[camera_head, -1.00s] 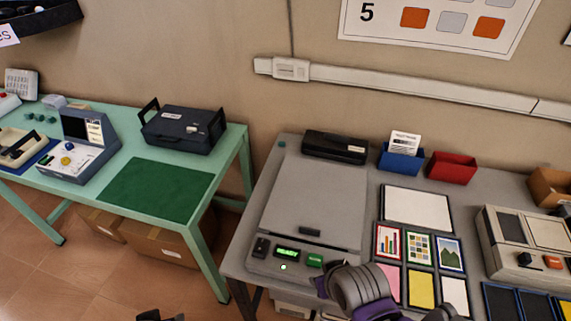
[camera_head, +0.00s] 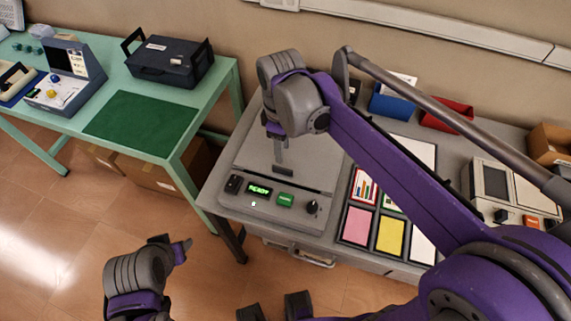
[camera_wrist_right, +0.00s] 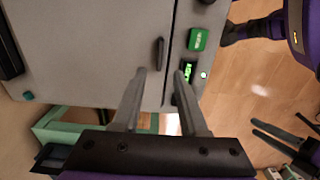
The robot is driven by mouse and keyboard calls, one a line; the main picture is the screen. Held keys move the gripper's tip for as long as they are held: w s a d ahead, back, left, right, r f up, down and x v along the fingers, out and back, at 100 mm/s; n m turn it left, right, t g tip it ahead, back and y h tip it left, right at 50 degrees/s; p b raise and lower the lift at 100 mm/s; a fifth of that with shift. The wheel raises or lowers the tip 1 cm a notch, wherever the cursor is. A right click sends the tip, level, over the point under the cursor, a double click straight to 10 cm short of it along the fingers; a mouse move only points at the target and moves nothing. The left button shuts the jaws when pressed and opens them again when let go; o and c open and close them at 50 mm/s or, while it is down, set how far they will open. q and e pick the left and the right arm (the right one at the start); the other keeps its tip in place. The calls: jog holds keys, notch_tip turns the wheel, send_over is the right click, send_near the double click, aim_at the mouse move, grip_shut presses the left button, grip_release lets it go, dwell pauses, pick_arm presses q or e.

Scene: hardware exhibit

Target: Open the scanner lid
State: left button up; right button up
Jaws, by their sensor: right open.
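The scanner is a flat grey machine whose lid (camera_head: 320,165) lies shut. A small dark handle (camera_head: 283,171) sits on the lid near its front edge; it also shows in the right wrist view (camera_wrist_right: 160,53). My right gripper (camera_head: 279,160) hangs over the lid, pointing down close to the handle. In the right wrist view its fingers (camera_wrist_right: 165,74) are apart, with nothing between them, and the handle appears just beyond their tips. I cannot tell if they touch it. My left gripper (camera_head: 172,245) is low, in front and left of the scanner; its opening is unclear.
The front panel has a lit green display (camera_head: 259,188), a green button (camera_head: 285,200) and a black knob (camera_head: 312,206). Framed coloured cards (camera_head: 390,235) lie right of the scanner. A green table (camera_head: 215,95) stands left, across a floor gap. My right arm covers part of the desk.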

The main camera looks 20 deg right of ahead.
aim_at(282, 168)
notch_tip(282, 168, down, 9)
jog(key=shift+r+b, duration=0.1)
jog(key=shift+b, duration=0.2)
grip_shut()
dwell(1.4)
